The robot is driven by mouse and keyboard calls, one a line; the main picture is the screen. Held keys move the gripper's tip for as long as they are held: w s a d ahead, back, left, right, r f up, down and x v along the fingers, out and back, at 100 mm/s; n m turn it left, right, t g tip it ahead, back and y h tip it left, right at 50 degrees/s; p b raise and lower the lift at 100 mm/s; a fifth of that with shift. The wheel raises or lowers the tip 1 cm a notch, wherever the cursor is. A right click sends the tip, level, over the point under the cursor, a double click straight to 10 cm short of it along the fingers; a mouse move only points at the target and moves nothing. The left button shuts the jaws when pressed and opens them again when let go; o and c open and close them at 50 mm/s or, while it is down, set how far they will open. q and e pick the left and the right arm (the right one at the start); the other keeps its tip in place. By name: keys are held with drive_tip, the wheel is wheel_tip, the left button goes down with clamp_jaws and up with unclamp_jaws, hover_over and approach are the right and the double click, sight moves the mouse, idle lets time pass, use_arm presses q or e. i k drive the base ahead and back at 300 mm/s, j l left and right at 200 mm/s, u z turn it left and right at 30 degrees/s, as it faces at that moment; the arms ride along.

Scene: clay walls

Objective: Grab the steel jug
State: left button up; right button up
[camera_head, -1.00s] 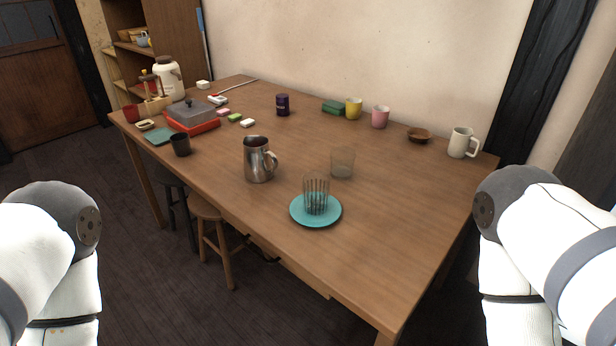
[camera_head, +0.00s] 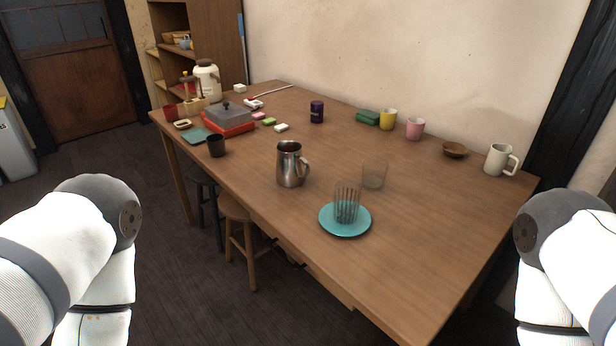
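The steel jug (camera_head: 290,165) stands upright on the wooden table (camera_head: 270,207), near its front edge and around the middle of the view. It is shiny metal, with its handle on the right side. My left and right arms show at the lower left and lower right, both apart from the table and the jug. Neither gripper is in view.
A ribbed glass stands on a teal plate (camera_head: 345,232) right of the jug, with a clear glass (camera_head: 374,174) behind. A black cup (camera_head: 216,145) stands to the left. Stools (camera_head: 238,230) are below the table's front edge.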

sight(291, 163)
drive_tip(key=i+j+z, duration=0.15)
drive_tip(key=j, duration=0.4)
drive_tip(key=i+j+z, duration=0.15)
drive_tip(key=j, duration=0.4)
drive_tip(key=i+j+z, duration=0.15)
drive_tip(key=j, duration=0.4)
drive_tip(key=j+z, duration=0.2)
drive_tip(key=j, duration=0.35)
